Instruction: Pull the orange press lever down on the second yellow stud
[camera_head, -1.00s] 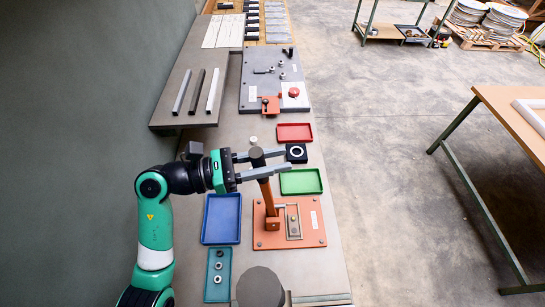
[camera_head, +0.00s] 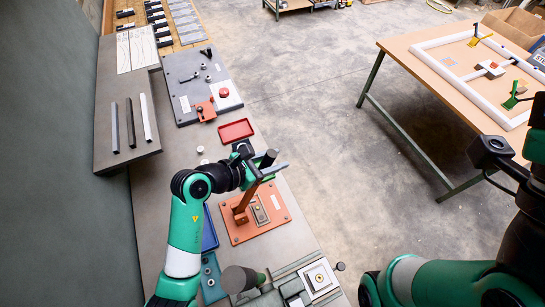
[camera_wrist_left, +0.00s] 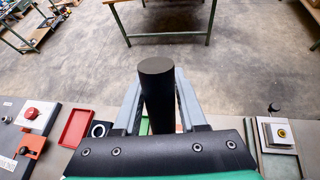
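The orange press lever (camera_head: 245,203) rises from an orange base plate (camera_head: 278,217) in the head view and leans to the right. Its dark cylindrical grip also shows in the left wrist view (camera_wrist_left: 157,95). My left gripper (camera_head: 273,173) is at the top of the lever, one finger on each side of the grip. In the wrist view narrow gaps show beside the grip, so the fingers look open around it. A small yellowish stud (camera_head: 261,214) shows in the plate's slot. My right arm is at the right; its gripper is out of view.
A white block with a yellow-brown centre (camera_head: 319,278) is at the bench's near end. A red tray (camera_head: 236,131) and a grey panel with a red button (camera_head: 181,92) lie beyond the press. A wooden table (camera_head: 425,60) stands right, across open floor.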

